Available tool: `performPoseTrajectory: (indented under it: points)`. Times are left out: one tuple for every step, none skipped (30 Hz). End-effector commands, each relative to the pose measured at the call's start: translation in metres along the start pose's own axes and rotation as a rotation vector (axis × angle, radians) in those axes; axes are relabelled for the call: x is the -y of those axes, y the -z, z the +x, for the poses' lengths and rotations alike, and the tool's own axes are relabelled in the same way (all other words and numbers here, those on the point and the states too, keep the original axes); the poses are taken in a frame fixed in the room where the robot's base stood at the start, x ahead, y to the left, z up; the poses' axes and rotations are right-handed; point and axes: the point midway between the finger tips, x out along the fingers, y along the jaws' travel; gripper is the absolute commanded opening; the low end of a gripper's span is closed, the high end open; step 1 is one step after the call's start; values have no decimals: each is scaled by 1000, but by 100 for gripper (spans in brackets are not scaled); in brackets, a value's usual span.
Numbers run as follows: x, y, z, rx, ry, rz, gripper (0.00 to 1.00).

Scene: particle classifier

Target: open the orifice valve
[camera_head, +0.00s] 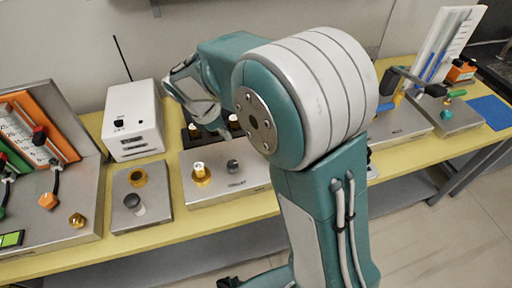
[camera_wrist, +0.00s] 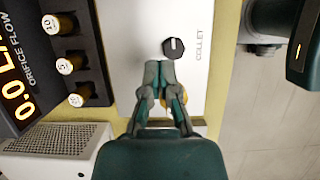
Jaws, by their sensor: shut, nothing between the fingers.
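In the wrist view a dark panel (camera_wrist: 80,20) reads "ORIFICE FLOW" beside an orange digital display (camera_wrist: 15,85). Several gold, white-capped cylinders (camera_wrist: 67,65) marked with numbers stand beside it. A round black knob (camera_wrist: 174,48) with a white pointer line sits on a light plate (camera_wrist: 187,15) labelled "COLLET". My gripper (camera_wrist: 160,70) is shut and empty, its tips just beside the knob; contact cannot be told. A gold fitting (camera_wrist: 184,103) is partly hidden behind the fingers. In the head view the knob (camera_head: 232,166) and gold fitting (camera_head: 201,174) sit on the plate below my gripper (camera_head: 223,132).
A white box (camera_head: 133,120) and a small plate with a gold ring and grey knob (camera_head: 140,220) stand left of the collet plate. A board with coloured panels (camera_head: 45,100) is further left. My arm hides the table's middle. More fixtures (camera_head: 395,125) stand at right.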

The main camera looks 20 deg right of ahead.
Motion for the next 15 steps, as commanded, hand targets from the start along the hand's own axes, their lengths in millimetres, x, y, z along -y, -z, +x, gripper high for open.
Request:
performPoseTrajectory:
  points:
    - [0, 0, 0, 1, 0, -2, 0]
    - [0, 0, 0, 1, 0, -2, 0]
    - [0, 0, 0, 0, 0, -1, 0]
    - [0, 0, 0, 0, 0, 0, 0]
    - [0, 0, 0, 0, 0, 0, 0]
    - [0, 0, 0, 0, 0, 0, 0]
    - [0, 0, 0, 0, 0, 1, 0]
    - [0, 0, 0, 0, 0, 1, 0]
    - [0, -1, 2, 0, 1, 1, 0]
    - [0, -1, 3, 0, 2, 2, 0]
    - [0, -1, 6, 0, 2, 2, 0]
    - [0, -1, 10, 0, 3, 2, 0]
    - [0, -1, 13, 0, 3, 3, 0]
    - [0, -2, 18, 0, 3, 3, 0]
    - [0, -2, 25, 0, 4, 3, 0]
